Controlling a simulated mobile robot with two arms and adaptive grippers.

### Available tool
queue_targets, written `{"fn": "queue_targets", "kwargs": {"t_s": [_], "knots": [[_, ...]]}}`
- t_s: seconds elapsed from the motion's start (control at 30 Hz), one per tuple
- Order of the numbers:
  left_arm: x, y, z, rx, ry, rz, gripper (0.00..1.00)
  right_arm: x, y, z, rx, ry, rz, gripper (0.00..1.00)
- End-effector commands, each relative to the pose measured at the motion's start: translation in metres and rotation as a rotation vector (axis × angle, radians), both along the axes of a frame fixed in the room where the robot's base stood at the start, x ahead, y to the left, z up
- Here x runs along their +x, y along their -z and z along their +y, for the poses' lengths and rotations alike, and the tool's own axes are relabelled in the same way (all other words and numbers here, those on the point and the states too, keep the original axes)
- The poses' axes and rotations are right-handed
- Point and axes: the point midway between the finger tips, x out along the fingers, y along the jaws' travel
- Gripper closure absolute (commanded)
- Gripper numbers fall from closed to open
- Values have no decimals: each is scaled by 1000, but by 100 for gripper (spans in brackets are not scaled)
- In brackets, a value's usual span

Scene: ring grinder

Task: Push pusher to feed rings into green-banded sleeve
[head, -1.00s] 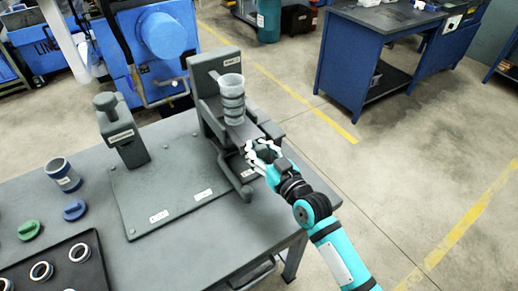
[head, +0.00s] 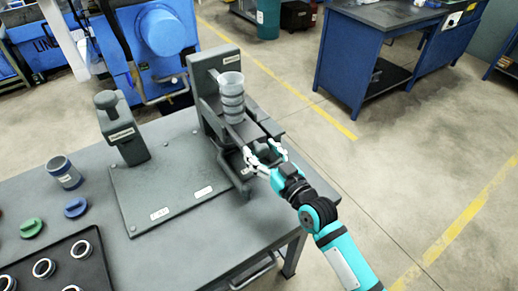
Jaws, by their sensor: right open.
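A translucent grey sleeve (head: 231,97) stands upright on the dark feeding fixture (head: 212,108) at the table's back right corner. Stacked bands, which look like rings, show through its wall; I cannot make out a green band on it. My right gripper (head: 265,158) is open at the front end of the fixture's channel, below and to the right of the sleeve. A dark block between its fingers may be the pusher; it is partly hidden, and I cannot tell whether the fingers touch it. My left gripper is not in view.
A grey post-like device (head: 122,130) stands on a base plate (head: 165,195) left of the fixture. A blue-banded cup (head: 64,173), a green knob (head: 31,227), a blue knob (head: 76,208) and a dark tray (head: 62,262) of rings lie at left. The table's front right is clear.

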Motion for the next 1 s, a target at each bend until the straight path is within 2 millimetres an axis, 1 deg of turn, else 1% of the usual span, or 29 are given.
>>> {"fn": "queue_targets", "kwargs": {"t_s": [0.17,0.8,1.0], "knots": [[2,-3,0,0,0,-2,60,-3,-2,-3,0,1,-2,42],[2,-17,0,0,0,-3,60,-38,-2,-28,0,1,-2,42],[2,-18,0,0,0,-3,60,-40,-2,-29,2,1,-3,42]]}}
